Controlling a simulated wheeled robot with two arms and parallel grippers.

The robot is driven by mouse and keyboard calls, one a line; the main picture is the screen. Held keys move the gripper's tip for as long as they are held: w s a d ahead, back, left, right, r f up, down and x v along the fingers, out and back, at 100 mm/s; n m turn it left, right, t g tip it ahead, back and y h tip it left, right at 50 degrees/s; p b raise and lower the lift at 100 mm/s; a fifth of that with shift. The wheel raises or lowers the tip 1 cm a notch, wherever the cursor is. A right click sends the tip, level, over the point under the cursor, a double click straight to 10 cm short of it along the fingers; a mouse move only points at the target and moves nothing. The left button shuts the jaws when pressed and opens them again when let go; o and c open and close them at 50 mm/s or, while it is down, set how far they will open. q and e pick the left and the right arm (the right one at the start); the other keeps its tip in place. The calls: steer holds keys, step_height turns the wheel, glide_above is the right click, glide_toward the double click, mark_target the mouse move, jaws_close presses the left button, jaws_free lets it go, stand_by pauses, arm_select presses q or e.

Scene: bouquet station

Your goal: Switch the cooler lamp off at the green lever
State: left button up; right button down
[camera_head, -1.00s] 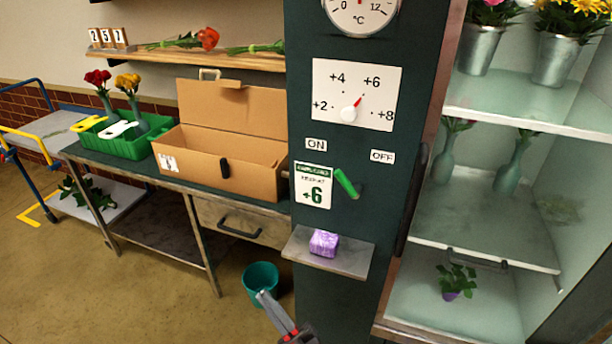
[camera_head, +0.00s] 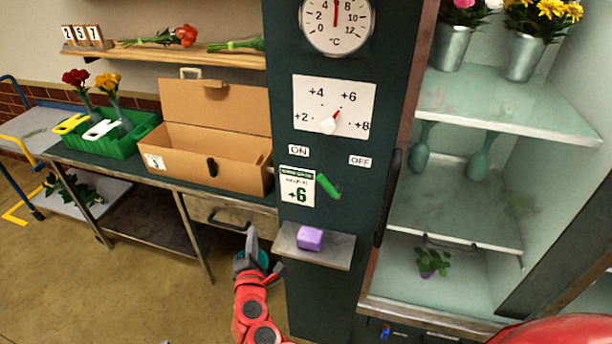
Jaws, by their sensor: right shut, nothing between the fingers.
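The green lever (camera_head: 328,186) is on the dark cooler column (camera_head: 285,230), under the ON label (camera_head: 299,150) and the OFF label (camera_head: 360,161). Its handle tilts up and to the left, towards the ON side. My right gripper (camera_head: 252,238) is on a red arm rising from the bottom of the head view.
A +6 card (camera_head: 297,187) hangs left of the lever. A dial (camera_head: 329,126) and thermometer (camera_head: 338,24) are above. The glass-shelved cooler (camera_head: 450,200) is right; a bench with a cardboard box (camera_head: 215,150) is left.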

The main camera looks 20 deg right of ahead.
steer(key=s+d+r+m+g+h+p, duration=0.1)
steer(key=s+d+r+m+h, duration=0.1)
steer(key=r, duration=0.3)
steer(key=s+d+r+m+g+h+p, duration=0.1)
steer(key=s+d+r+m+h, duration=0.1)
steer(key=r+h, duration=0.3)
steer(key=shift+s+d+r, duration=0.25)
steer(key=shift+s+d, duration=0.25)
steer(key=shift+s, duration=0.35)
steer(key=w+d+r+p, duration=0.2)
steer(key=w+d+p, duration=0.4)
steer(key=d, duration=0.3)
steer(key=shift+w+p, duration=0.4)
steer(key=shift+p, duration=0.1)
steer(key=shift+d, duration=0.1)
